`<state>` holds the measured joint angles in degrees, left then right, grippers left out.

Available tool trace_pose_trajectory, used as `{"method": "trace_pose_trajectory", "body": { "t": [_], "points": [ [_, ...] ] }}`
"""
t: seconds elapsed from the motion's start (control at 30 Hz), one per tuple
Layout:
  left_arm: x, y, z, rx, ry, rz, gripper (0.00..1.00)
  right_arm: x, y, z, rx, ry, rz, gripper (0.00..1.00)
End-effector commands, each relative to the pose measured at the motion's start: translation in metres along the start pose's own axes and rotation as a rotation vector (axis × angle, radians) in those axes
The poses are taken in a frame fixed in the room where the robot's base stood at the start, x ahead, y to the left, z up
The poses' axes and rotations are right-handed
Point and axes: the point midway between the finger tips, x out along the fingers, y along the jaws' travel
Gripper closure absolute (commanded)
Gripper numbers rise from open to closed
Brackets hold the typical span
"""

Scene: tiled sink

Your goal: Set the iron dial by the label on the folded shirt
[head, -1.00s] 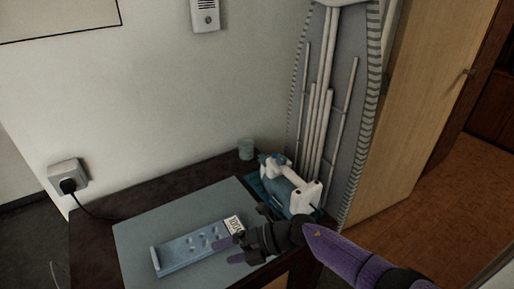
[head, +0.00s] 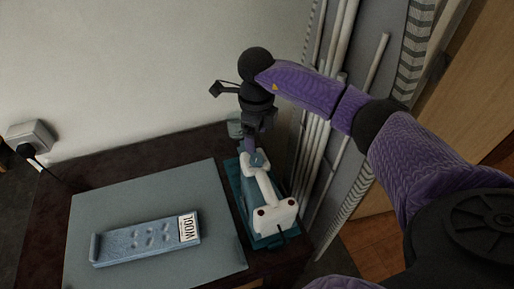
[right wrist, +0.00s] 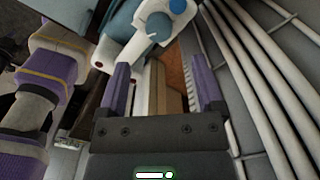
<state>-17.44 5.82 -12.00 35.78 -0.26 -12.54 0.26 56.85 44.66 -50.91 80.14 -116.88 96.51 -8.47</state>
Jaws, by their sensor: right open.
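The folded shirt (head: 145,243) is a pale blue bundle on a grey-blue mat, with a white label (head: 188,228) at its right end. The label's dark letters appear to read WOOL, upside down. The iron (head: 270,195) is teal and white and sits on a teal base right of the mat. A blue round dial (head: 257,160) shows near its far end, and a blue knob shows in the right wrist view (right wrist: 159,26). My right gripper (head: 252,148) is open, pointing down at that end; contact cannot be told. My left gripper is not in view.
The grey-blue mat (head: 105,215) covers much of the dark table (head: 50,215). A small cup (head: 235,129) stands behind the iron, partly hidden by the gripper. A plugged socket (head: 30,137) is at left.

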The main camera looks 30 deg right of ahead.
Motion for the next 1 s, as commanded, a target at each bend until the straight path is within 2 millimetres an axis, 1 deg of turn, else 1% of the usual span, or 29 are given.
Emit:
{"method": "trace_pose_trajectory", "body": {
  "t": [0.03,0.1,0.2,0.3,0.4,0.6,0.63,0.67,0.7,0.77,0.8,0.87,0.9,0.97,1.0],
  "points": [
    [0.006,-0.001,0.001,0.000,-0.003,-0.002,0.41,0.018,0.001,0.000,0.001,0.004,0.005,0.14],
    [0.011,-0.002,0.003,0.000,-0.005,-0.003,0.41,0.035,0.001,0.000,0.000,0.004,0.005,0.14],
    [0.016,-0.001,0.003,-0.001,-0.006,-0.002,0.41,0.055,0.001,0.000,0.001,0.002,0.005,0.14],
    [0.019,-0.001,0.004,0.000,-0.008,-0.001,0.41,0.067,0.001,0.000,0.000,0.001,0.004,0.14],
    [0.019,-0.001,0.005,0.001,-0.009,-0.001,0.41,0.072,0.001,0.000,0.000,0.000,0.004,0.14],
    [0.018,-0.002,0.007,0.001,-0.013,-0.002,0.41,0.071,0.001,0.000,0.000,-0.001,0.004,0.14],
    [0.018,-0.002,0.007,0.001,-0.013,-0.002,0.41,0.071,0.001,0.000,0.000,-0.001,0.004,0.17],
    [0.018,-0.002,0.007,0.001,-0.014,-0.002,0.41,0.071,0.001,0.000,0.000,-0.001,0.004,0.23],
    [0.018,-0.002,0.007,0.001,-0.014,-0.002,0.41,0.071,0.001,0.000,0.000,-0.001,0.004,0.31],
    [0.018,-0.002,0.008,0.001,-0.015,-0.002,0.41,0.071,0.001,0.000,0.000,-0.001,0.004,0.44],
    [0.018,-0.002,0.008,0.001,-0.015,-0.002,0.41,0.071,0.001,0.000,0.000,-0.001,0.004,0.53],
    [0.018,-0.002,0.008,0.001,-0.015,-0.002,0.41,0.071,0.001,0.000,0.000,-0.001,0.004,0.65],
    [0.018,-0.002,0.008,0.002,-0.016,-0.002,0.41,0.071,0.001,0.000,0.000,-0.001,0.004,0.74],
    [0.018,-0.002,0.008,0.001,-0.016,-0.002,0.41,0.071,0.001,0.000,0.000,-0.001,0.004,0.86],
    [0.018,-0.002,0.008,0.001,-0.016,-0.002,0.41,0.071,0.001,0.000,0.000,-0.001,0.004,0.95]
  ]
}}
